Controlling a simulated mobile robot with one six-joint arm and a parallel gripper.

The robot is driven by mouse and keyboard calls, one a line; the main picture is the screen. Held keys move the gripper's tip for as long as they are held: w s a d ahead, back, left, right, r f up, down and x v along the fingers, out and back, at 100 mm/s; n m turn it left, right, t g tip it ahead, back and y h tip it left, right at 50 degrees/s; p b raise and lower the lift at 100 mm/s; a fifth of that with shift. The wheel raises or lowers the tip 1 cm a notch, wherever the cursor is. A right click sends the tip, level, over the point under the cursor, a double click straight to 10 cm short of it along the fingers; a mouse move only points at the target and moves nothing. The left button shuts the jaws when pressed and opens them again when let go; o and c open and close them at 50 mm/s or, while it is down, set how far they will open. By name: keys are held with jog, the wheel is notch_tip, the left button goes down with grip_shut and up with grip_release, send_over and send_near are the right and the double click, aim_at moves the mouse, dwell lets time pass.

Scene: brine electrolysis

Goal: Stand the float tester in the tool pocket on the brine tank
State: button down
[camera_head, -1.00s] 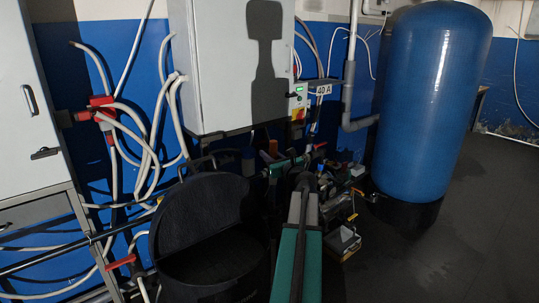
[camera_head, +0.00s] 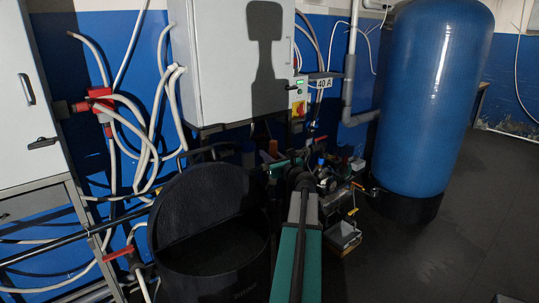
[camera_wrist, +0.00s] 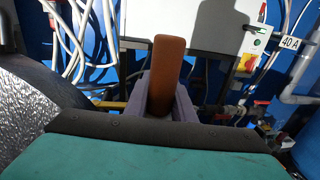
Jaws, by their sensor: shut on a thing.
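My gripper (camera_wrist: 170,95) is shut on an orange-brown bar, which I take to be the float tester (camera_wrist: 167,72). It stands up between the grey-purple fingers in the wrist view. A dark, rough curved surface at the left of the wrist view may be the tank. I cannot make out the tool pocket.
A grey wall cabinet (camera_head: 236,65) hangs behind the tank. Pipes, valves and small fittings (camera_head: 335,178) crowd the floor beyond my gripper. A small open box (camera_head: 344,236) stands at right. A tall blue vessel (camera_head: 430,100) stands farther right, with clear floor before it.

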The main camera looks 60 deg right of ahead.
jog(key=shift+f, duration=0.4)
jog(key=c, duration=1.4)
grip_release()
jog(key=shift+c, duration=0.2)
jog(key=shift+f, duration=0.1)
jog(key=shift+s+a, duration=0.1)
jog(key=shift+s, duration=0.05)
jog(key=b+v, duration=0.3)
jog(key=v, duration=1)
jog(key=shift+s, duration=0.25)
jog(key=shift+a, duration=0.15)
